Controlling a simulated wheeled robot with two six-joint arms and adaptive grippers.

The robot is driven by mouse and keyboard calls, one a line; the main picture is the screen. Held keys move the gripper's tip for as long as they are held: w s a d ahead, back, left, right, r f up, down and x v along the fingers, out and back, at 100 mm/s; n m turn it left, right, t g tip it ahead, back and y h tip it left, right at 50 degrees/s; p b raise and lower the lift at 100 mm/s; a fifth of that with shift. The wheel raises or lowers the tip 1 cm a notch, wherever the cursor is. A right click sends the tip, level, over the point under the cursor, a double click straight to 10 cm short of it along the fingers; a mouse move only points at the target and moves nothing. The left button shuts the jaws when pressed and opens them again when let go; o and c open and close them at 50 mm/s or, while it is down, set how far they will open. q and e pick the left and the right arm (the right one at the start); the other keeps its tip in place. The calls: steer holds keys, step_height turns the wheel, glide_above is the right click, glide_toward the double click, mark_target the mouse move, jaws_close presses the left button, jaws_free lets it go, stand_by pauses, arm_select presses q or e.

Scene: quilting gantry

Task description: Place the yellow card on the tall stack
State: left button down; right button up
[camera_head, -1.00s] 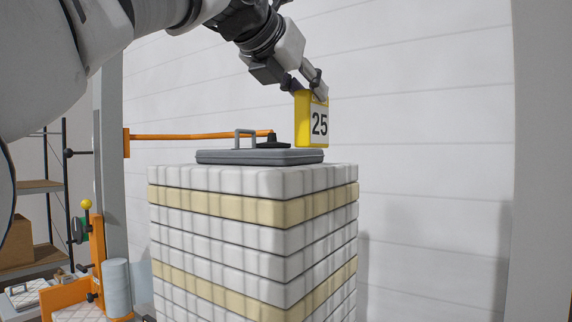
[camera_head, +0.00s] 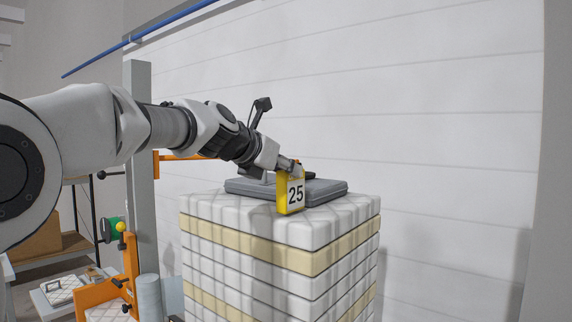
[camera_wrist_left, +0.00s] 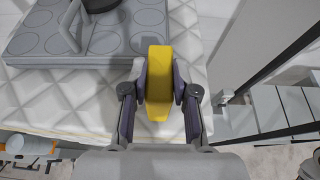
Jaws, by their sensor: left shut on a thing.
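In the left wrist view the yellow card (camera_wrist_left: 159,83) sits between the two fingers of the left gripper (camera_wrist_left: 159,88). The tall stack (camera_head: 265,262) is made of white and cream quilted layers. I cannot tell whether the card's lower edge touches the stack. My right gripper is not in view.
A grey flat case (camera_head: 325,192) with a handle lies on the stack just behind the card; its round-marked surface (camera_wrist_left: 105,40) shows in the left wrist view. An orange bar (camera_head: 185,157) and a grey post (camera_head: 140,185) stand to the left.

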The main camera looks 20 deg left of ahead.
arm_select(q)
steer(key=shift+s+d+f, duration=0.1)
steer(key=shift+w+d+f, duration=0.1)
steer(key=shift+w+d, duration=0.1)
steer(key=shift+d, duration=0.15)
steer(key=c, duration=1.3)
jaws_free()
steer(key=shift+w+f, duration=0.15)
steer(key=o, duration=0.4)
steer(key=shift+a, duration=0.1)
steer(key=shift+s+a, duration=0.15)
steer(key=shift+s, duration=0.05)
steer(key=shift+s+r+b, duration=0.3)
steer(key=shift+s+r, duration=0.05)
steer(key=b+v, duration=0.4)
steer(key=b, duration=0.1)
steer(key=f+b+v, duration=0.1)
steer(key=b+v, duration=0.2)
steer(key=shift+s+a+f, duration=0.1)
steer(key=shift+s+a, duration=0.05)
steer(key=s+r+b, duration=0.1)
steer(key=b, duration=0.1)
steer(key=s+a+r+b, duration=0.1)
steer(key=s, duration=0.1)
steer(key=shift+s+r+b, duration=0.15)
steer(key=shift+r+b, duration=0.25)
steer(key=shift+f, duration=0.1)
